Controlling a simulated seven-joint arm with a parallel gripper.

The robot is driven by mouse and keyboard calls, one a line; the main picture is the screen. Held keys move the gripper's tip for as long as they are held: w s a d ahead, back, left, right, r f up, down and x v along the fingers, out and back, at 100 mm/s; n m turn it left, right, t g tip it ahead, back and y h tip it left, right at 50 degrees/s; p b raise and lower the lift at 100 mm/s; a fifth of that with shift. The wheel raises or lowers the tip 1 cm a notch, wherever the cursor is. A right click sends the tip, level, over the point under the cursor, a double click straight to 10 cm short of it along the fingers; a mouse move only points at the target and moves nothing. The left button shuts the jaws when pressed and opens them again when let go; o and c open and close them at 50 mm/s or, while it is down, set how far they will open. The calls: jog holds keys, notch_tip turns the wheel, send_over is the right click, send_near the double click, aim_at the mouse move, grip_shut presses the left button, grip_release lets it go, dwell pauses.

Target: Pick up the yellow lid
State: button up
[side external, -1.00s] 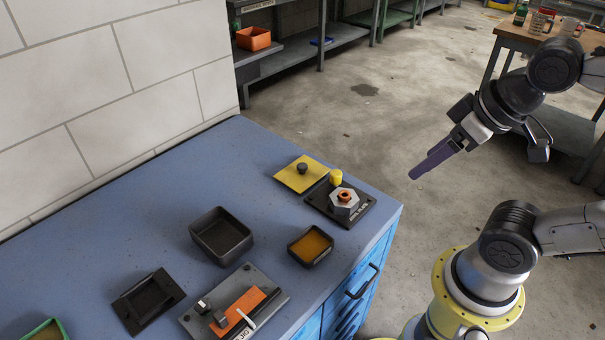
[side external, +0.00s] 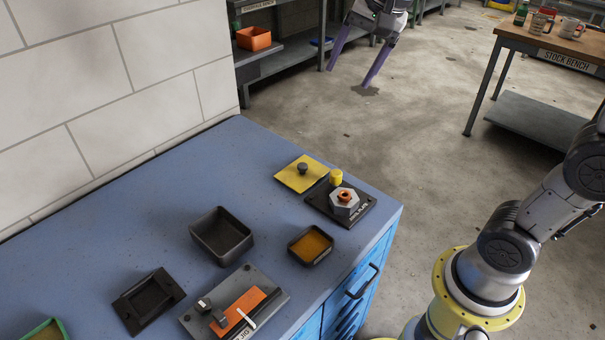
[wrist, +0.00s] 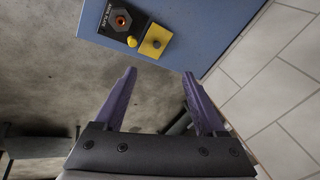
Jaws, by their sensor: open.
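The yellow lid (side external: 293,177) is a flat square plate with a dark round knob (side external: 302,168). It lies near the back right of the blue bench top. In the wrist view the yellow lid (wrist: 155,42) is beyond the fingertips, near the bench's edge. My gripper (side external: 350,70) is above and behind the bench in the side view, well apart from the lid. Its two purple fingers are spread and nothing is between them; they also show in the wrist view (wrist: 158,72).
A black plate with a grey hex nut (side external: 343,201) and a small yellow cylinder (side external: 336,177) sit right beside the lid. A black bin (side external: 221,236), a tray with orange-brown contents (side external: 311,246) and an orange-topped jig (side external: 238,312) stand nearer. The bench top (side external: 150,215) left of the lid is clear.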

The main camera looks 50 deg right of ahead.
jog(key=w+d+f+m+g, duration=0.25)
jog(key=w+f, duration=0.25)
jog(key=w, duration=0.6)
jog(key=m+g, duration=0.2)
jog(key=m, duration=0.1)
send_over(303, 165)
jog(key=shift+n, duration=0.25)
jog(key=f, duration=2.4)
jog(key=shift+w+d, duration=0.2)
jog(key=shift+d, duration=0.15)
jog(key=shift+f, duration=0.5)
jog(key=f, duration=0.2)
jog(key=a+f, duration=0.1)
jog(key=f, duration=0.1)
jog(key=shift+s, duration=0.25)
jog(key=shift+f, duration=0.6)
jog(key=shift+c, duration=0.3)
grip_shut()
